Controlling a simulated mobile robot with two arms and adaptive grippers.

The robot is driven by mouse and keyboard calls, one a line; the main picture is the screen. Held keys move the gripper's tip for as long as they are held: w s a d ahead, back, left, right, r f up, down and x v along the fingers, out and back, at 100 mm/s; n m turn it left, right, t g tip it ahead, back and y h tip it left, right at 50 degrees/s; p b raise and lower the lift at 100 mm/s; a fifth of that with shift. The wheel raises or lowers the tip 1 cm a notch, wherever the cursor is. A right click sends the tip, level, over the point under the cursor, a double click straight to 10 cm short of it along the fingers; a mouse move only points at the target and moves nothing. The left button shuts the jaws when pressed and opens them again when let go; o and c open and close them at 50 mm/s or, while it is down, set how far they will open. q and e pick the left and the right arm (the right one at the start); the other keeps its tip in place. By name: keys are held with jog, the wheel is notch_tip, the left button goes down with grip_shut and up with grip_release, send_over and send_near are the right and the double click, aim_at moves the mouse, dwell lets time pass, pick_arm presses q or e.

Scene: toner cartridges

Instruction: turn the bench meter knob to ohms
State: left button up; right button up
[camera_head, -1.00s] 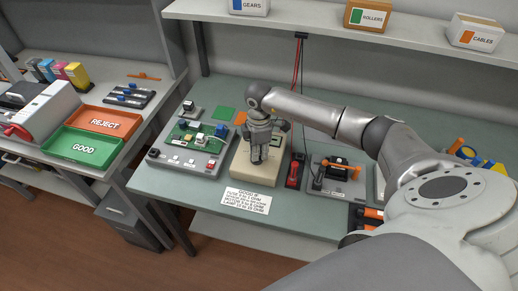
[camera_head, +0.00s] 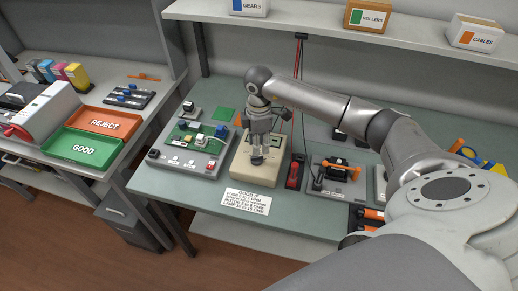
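The bench meter (camera_head: 244,171) is a beige box on the green workbench, with its upper part largely covered by my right gripper. My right gripper (camera_head: 257,160) points down over the meter's face, with its fingertips at or just above the face. The knob is hidden behind the fingers, so I cannot tell its setting or whether the fingers touch it. The fingers look close together, but their gap is too small to read. My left gripper is not in view.
A circuit board fixture (camera_head: 187,150) stands left of the meter. A red and black probe holder (camera_head: 294,172) and a motor fixture (camera_head: 337,178) stand to its right. A printed card (camera_head: 246,201) lies in front. Red cables (camera_head: 297,58) hang behind.

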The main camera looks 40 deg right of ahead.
notch_tip(320, 180, up, 8)
jog(key=shift+f, duration=0.25)
dwell(0.4)
